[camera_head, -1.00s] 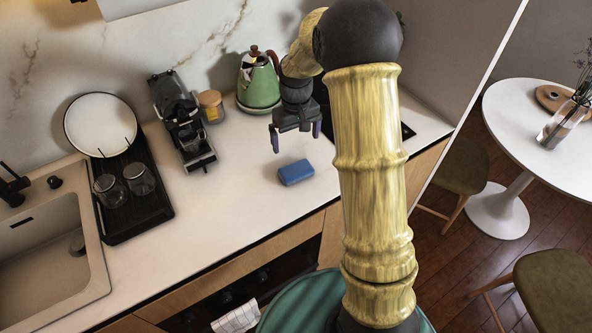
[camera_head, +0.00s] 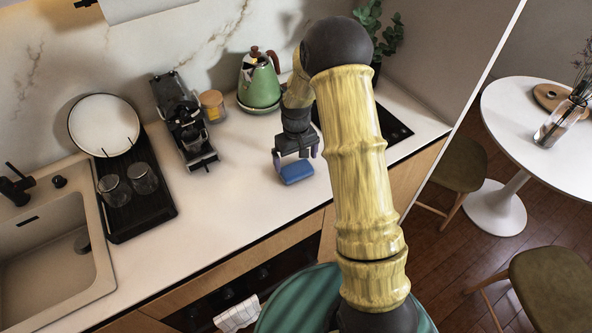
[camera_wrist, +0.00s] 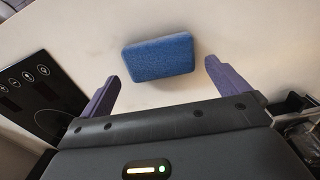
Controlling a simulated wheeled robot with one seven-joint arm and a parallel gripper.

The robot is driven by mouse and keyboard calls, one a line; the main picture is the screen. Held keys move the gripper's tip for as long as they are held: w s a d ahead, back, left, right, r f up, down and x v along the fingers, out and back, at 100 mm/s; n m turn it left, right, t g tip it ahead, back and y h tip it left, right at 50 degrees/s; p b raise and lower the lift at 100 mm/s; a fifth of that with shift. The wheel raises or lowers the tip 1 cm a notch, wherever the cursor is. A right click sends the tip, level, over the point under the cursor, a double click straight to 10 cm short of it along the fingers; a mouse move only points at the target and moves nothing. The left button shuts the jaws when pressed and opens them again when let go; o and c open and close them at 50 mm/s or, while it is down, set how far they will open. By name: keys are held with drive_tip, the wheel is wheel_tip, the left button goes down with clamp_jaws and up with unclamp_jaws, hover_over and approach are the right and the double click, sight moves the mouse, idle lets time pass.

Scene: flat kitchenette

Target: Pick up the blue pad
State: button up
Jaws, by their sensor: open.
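The blue pad (camera_head: 296,172) lies on the white counter near its front edge. It is a small, rounded block. In the wrist view the blue pad (camera_wrist: 159,57) lies ahead of my gripper, roughly centred between the two fingers and beyond their tips. My gripper (camera_head: 296,160) is low over the counter, close to the pad on its far side in the head view. My gripper (camera_wrist: 160,77) is open, with its purple fingers apart and nothing between them. Whether the fingers touch the counter cannot be told.
A green kettle (camera_head: 259,82) stands behind, beside a lidded jar (camera_head: 212,106) and a black coffee machine (camera_head: 184,122). A dark hob (camera_wrist: 39,96) lies beside my gripper. A black rack (camera_head: 132,208) holds glasses at left. The counter (camera_head: 235,195) left of the pad is clear.

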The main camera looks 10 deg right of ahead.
sight(296, 168)
drive_tip(key=shift+w+f+p, duration=0.1)
drive_tip(key=shift+f+p, duration=0.65)
drive_tip(key=shift+f, duration=1.3)
drive_tip(key=c, duration=0.6)
